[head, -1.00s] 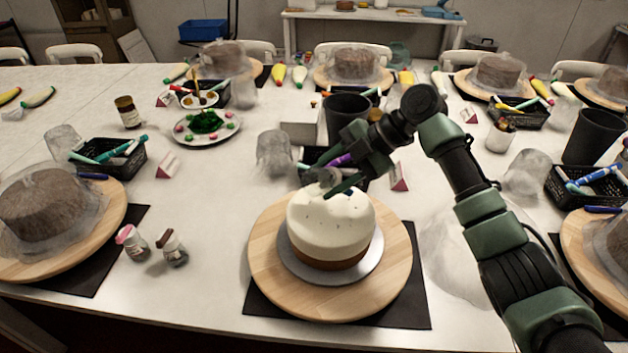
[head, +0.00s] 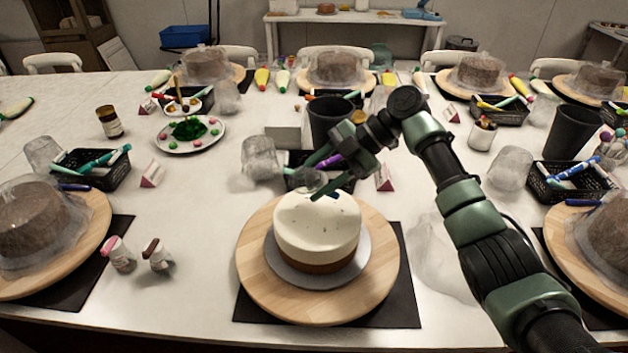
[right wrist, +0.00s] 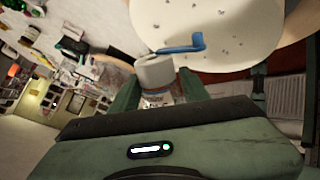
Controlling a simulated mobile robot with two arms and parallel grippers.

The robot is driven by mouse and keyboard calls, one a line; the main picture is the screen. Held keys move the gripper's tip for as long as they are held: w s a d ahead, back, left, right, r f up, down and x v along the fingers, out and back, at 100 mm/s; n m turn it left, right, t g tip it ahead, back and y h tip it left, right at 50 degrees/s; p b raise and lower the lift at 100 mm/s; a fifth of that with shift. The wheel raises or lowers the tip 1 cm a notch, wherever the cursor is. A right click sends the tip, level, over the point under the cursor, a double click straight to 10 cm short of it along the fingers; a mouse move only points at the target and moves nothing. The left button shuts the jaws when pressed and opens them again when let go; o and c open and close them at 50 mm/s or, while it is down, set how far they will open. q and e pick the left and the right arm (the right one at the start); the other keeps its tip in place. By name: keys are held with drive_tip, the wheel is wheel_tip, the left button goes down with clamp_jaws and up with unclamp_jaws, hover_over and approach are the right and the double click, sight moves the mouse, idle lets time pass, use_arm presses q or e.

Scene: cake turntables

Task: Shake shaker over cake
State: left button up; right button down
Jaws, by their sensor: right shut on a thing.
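The white cake (head: 317,228) with a brown base stands on a silver board on the wooden turntable (head: 262,292) at front centre. Small dark specks dot its top. My right gripper (head: 324,182) is over the back of the cake top. It is shut on a shaker (head: 311,179), which shows as a small greyish body, partly hidden by the fingers. In the right wrist view the shaker's pale end (right wrist: 154,71) sits between the fingers, in front of the specked cake top (right wrist: 225,25). A bent blue piece (right wrist: 185,45) shows against that top. My left gripper is out of view.
Two more shakers, pink-capped (head: 119,254) and brown-capped (head: 157,254), stand left of the turntable. A black basket (head: 302,160) and dark cup (head: 329,120) stand behind the cake. Wrapped cakes (head: 38,222) on other turntables flank both sides.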

drive_tip(key=shift+r, duration=0.1)
drive_tip(key=shift+s+a+r, duration=0.1)
drive_tip(key=shift+s+r, duration=0.1)
drive_tip(key=shift+r, duration=0.05)
drive_tip(key=shift+s, duration=0.1)
drive_tip(key=shift+w+f+b, duration=0.2)
drive_tip(key=shift+f+b, duration=0.2)
drive_tip(key=shift+w+r+m+g+y, duration=0.2)
drive_tip(key=shift+w+m+g+y, duration=0.1)
drive_tip(key=shift+g, duration=0.2)
drive_tip(key=shift+s, duration=0.1)
